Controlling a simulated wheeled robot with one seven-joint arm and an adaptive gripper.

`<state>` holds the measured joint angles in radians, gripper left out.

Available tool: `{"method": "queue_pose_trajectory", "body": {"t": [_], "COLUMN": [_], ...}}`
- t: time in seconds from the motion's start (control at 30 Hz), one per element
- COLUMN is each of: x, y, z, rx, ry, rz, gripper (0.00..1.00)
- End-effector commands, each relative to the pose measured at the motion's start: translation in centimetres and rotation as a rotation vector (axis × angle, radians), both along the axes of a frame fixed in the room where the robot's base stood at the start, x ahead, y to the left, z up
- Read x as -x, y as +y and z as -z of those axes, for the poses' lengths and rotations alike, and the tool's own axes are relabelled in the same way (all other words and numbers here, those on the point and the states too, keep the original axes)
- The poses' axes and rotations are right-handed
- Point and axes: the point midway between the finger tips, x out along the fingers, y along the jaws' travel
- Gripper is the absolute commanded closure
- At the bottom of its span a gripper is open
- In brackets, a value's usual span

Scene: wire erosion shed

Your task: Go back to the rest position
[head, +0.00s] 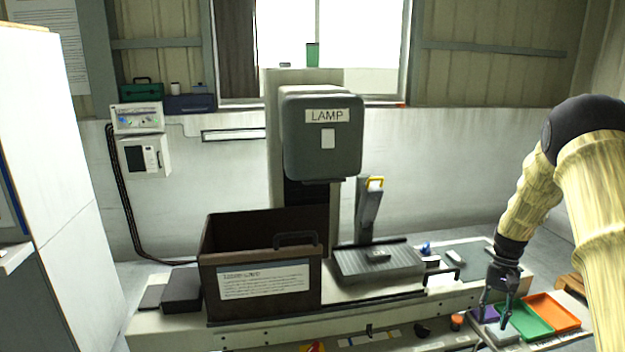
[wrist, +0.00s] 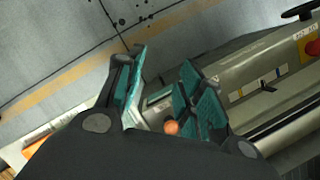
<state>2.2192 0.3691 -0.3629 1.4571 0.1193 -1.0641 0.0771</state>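My gripper (head: 492,318) hangs at the lower right of the head view, at the end of my arm, close over the trays at the bench's right end. In the wrist view its two teal-padded fingers (wrist: 165,92) stand apart with nothing held between them. A small orange round thing (wrist: 171,127) shows beyond the finger gap, partly hidden. No object of the task is named.
Green (head: 527,319) and orange (head: 551,313) trays lie beside my gripper. A dark open box (head: 262,307) with a label stands at the machine's front. The LAMP housing (head: 322,150) rises behind it. A white cabinet (head: 60,130) stands at the left.

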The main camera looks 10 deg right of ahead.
Motion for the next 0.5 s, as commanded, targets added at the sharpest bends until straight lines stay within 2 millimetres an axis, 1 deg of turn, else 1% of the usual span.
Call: {"method": "queue_pose_trajectory", "body": {"t": [0.03,0.07,0.17,0.27,0.3,0.37,0.4,0.47,0.5], "x": [0.4,0.5,1.2,2.3,3.1,4.3,5.3,6.9,8.0], "y": [0.7,1.1,2.6,4.8,5.7,7.4,8.5,10.2,11.4], "z": [1.4,2.1,5.0,8.6,10.3,13.1,14.9,17.5,19.1], "rx": [0.006,0.012,0.03,0.052,0.062,0.079,0.089,0.103,0.111], "ry": [0.0,-0.004,-0.011,-0.023,-0.028,-0.04,-0.048,-0.06,-0.07], "rz": [-0.01,-0.017,-0.042,-0.078,-0.095,-0.125,-0.146,-0.177,-0.198], "gripper": [0.62,0.62,0.62,0.62,0.62,0.62,0.62,0.62,0.62]}}
